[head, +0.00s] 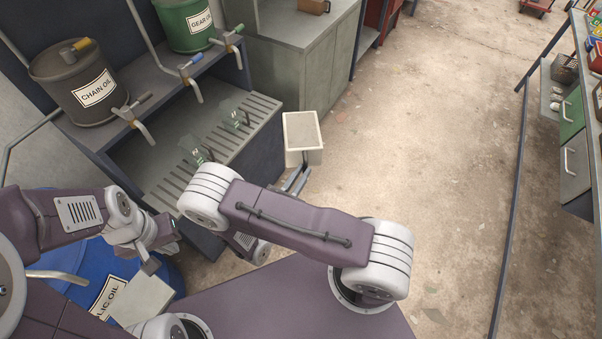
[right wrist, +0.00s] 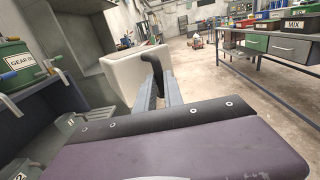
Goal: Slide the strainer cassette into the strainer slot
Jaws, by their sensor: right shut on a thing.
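I cannot make out the strainer slot in either view.
A slotted drip bench (head: 262,108) holds clear jugs under the taps of a chain oil drum (head: 88,85) and a gear oil drum (head: 187,22). A pale box (head: 140,300) is near the blue drum (head: 65,255). A grey cabinet (head: 300,55) stands behind.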

